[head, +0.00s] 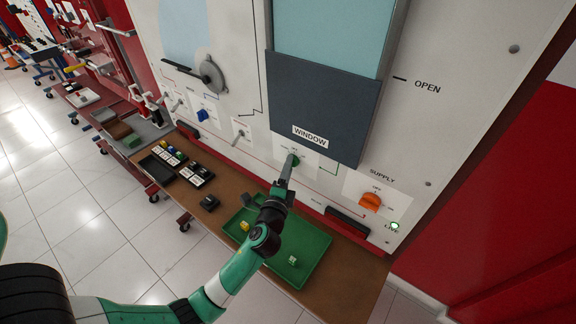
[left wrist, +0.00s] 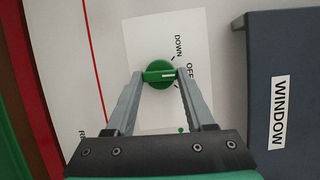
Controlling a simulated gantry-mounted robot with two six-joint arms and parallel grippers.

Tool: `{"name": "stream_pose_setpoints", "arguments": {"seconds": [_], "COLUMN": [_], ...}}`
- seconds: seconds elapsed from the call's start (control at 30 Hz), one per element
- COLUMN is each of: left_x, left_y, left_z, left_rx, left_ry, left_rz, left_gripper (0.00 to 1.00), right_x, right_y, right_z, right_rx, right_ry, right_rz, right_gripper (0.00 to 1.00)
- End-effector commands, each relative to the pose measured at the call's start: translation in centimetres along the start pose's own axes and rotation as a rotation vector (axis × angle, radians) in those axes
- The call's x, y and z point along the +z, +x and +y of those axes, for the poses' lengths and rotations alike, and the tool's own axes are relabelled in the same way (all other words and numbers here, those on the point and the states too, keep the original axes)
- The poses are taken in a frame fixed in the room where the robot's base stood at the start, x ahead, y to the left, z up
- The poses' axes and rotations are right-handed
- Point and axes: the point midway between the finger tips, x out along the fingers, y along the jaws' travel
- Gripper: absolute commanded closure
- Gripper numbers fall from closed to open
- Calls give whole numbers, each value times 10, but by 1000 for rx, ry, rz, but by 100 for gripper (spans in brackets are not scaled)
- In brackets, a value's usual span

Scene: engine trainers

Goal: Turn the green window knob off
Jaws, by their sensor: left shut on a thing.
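The green window knob (left wrist: 155,68) sits on a white label plate (left wrist: 150,28) on the panel, with DOWN and OFF printed beside it. My left gripper (left wrist: 160,75) has one finger at each end of the knob's handle and is shut on it. The white mark on the handle points right in the left wrist view, toward the OFF side; I cannot tell if it is exactly at OFF. In the head view the left gripper (head: 291,162) reaches up to the knob and covers part of it. My right gripper is not in view.
The dark window panel (head: 318,110) is just above the knob. An orange supply knob (head: 370,201) and a lit LIVE lamp (head: 394,226) are to the right. A blue knob (head: 203,115) is at left. A green tray (head: 305,270) lies on the brown shelf below.

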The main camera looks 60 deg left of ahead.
Motion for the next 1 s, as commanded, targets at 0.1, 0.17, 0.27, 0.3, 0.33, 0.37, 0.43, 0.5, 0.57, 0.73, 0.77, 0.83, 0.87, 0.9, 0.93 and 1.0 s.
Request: {"name": "stream_pose_setpoints", "arguments": {"seconds": [0.1,0.17,0.27,0.3,0.33,0.37,0.43,0.5,0.57,0.73,0.77,0.83,0.87,0.9,0.93,1.0], "left_x": [0,0,0,0,0,0,0,0,0,0,0,0,0,0,0,0], "left_y": [0,0,0,0,0,0,0,0,0,0,0,0,0,0,0,0], "left_z": [-2,-2,-1,-1,-1,-1,-1,-1,-1,-1,-1,-1,-1,-1,-1,-1], "left_rx": [11,14,17,18,18,18,18,18,18,18,18,18,18,18,18,18], "left_ry": [-28,-36,-45,-46,-47,-47,-47,-47,-47,-47,-46,-46,-46,-46,-46,-46], "left_rz": [0,0,0,0,0,0,1,0,1,0,0,0,0,0,0,0], "left_gripper": [100,100,100,100,100,100,100,100,100,23,18,17,17,17,17,17], "right_x": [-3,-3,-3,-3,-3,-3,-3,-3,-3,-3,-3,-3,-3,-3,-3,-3], "right_y": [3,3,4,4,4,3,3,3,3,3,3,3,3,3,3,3], "right_z": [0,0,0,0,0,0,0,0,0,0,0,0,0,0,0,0], "right_rx": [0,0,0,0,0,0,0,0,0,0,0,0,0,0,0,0], "right_ry": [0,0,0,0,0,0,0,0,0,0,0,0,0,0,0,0], "right_rz": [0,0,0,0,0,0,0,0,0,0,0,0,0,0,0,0], "right_gripper": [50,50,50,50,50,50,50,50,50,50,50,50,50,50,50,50]}}
